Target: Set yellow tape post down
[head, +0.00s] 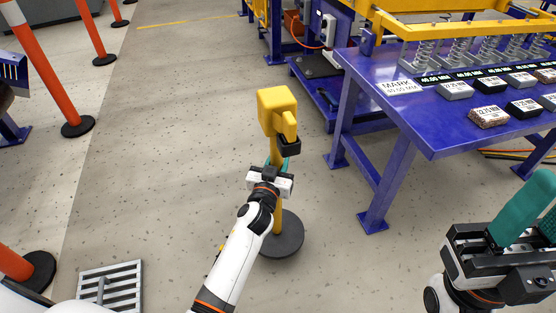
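The yellow tape post (279,105) stands upright in the middle of the head view. It has a boxy yellow head with a black end piece, a thin yellow pole and a round dark base (290,240). My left gripper (277,165) is at the pole just below the head, with a bit of teal finger showing beside it. It appears shut on the pole, though the fingers are mostly hidden. I cannot tell whether the base touches the floor. My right gripper (532,217), with teal fingers, is at the lower right, apparently open and empty, partly cut off by the frame.
A blue table (440,128) with labelled sample blocks and a yellow spring-mounted frame stands at the right. Orange posts (48,70) with black bases line the left. A floor grate (110,287) lies at the lower left. Speckled floor left of the post is clear.

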